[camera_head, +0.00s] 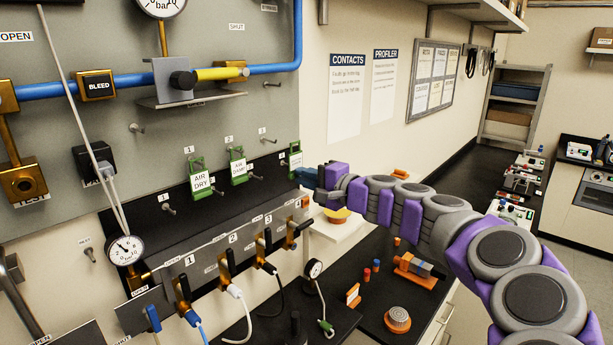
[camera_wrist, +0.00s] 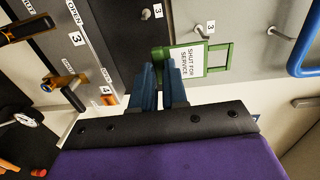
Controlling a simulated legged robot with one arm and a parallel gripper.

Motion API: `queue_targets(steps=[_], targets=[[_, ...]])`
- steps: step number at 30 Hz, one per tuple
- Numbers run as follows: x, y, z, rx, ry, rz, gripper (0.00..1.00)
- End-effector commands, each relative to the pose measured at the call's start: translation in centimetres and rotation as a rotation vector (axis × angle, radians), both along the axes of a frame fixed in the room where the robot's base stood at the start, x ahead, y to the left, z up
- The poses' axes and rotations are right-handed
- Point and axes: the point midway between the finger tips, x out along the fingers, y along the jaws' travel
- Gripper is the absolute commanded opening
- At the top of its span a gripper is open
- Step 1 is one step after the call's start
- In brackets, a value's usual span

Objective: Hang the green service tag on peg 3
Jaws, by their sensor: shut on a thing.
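The green service tag (camera_wrist: 187,59), with a white "SHUT FOR SERVICE" face, is in my gripper (camera_wrist: 160,72). The blue fingers are shut on its green end. In the head view the tag (camera_head: 295,158) is at the panel's right edge, at the tip of my gripper (camera_head: 303,174). An upper peg (camera_head: 271,141) labelled 3 is left of the tag and looks apart from it. In the wrist view one peg (camera_wrist: 198,30) beside a 3 label is close to the tag, and another peg (camera_wrist: 147,14) beside a 3 label is on the dark strip. Their exact depth gap cannot be told.
Below is a valve manifold (camera_head: 205,265) with brass valves, handles and hoses. A blue pipe (camera_head: 297,40) runs above. The dark bench (camera_head: 375,255) holds small parts.

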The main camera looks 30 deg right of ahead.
Motion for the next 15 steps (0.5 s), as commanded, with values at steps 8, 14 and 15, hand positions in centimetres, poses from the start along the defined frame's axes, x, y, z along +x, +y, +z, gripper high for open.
queue_targets(steps=[8, 14, 15], targets=[[0.0, 0.0, -0.1, 0.003, -0.007, 0.001, 0.00], [1.5, 0.6, -0.1, 0.003, -0.005, 0.003, 0.00], [1.9, 0.8, -0.1, 0.003, -0.005, 0.003, 0.00]])
